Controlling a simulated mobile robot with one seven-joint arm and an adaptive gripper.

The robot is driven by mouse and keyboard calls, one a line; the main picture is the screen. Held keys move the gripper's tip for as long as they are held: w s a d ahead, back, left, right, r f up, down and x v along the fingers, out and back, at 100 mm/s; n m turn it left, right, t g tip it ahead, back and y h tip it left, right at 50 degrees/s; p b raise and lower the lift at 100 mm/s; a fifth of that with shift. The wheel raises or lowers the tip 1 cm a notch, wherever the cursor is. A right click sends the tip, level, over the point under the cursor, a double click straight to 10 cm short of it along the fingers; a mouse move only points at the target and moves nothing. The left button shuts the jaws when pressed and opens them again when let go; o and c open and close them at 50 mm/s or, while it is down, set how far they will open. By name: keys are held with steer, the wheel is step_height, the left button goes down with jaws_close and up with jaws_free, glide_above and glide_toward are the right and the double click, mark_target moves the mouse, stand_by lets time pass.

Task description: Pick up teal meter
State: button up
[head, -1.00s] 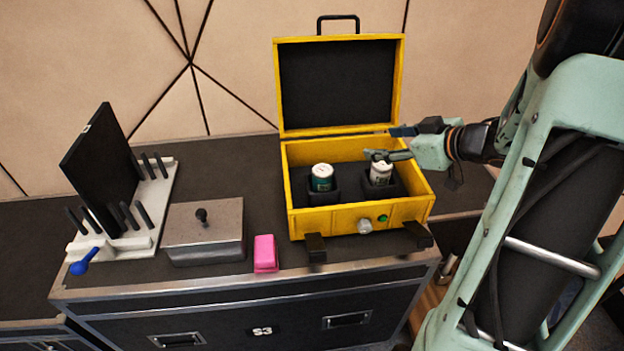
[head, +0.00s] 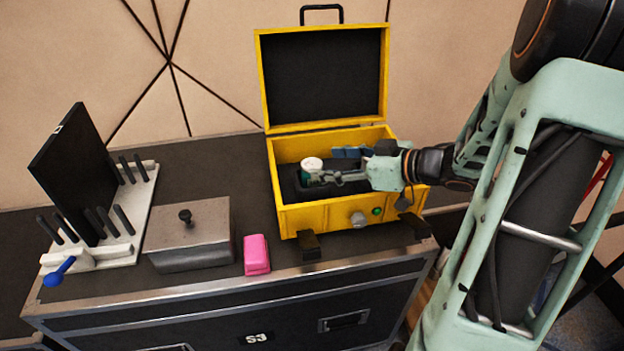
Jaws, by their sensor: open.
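The teal meter (head: 311,168), a short cylinder with a white top and a teal side, stands in the left of the dark foam inside the open yellow case (head: 322,216). My gripper (head: 335,168) reaches into the case from the right, with its fingers pointing left at the meter. The fingers are open, and their tips are at or very close to the meter's right side; I cannot tell whether they touch it. My gripper hides the right part of the case, where a second white-topped cylinder stood earlier.
The case lid (head: 325,75) stands open behind my gripper. Left of the case are a pink block (head: 257,254), a grey lidded metal box (head: 190,238) and a white rack (head: 130,240) holding a black panel (head: 72,165). The dark case top is free behind the metal box.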

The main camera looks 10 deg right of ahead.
mark_target(315, 165)
steer(key=b+x, duration=0.1)
steer(key=x, duration=0.3)
steer(key=shift+a+f, duration=0.15)
steer(key=shift+f, duration=0.15)
steer(key=shift+s+r, duration=0.1)
steer(key=c, duration=1.4)
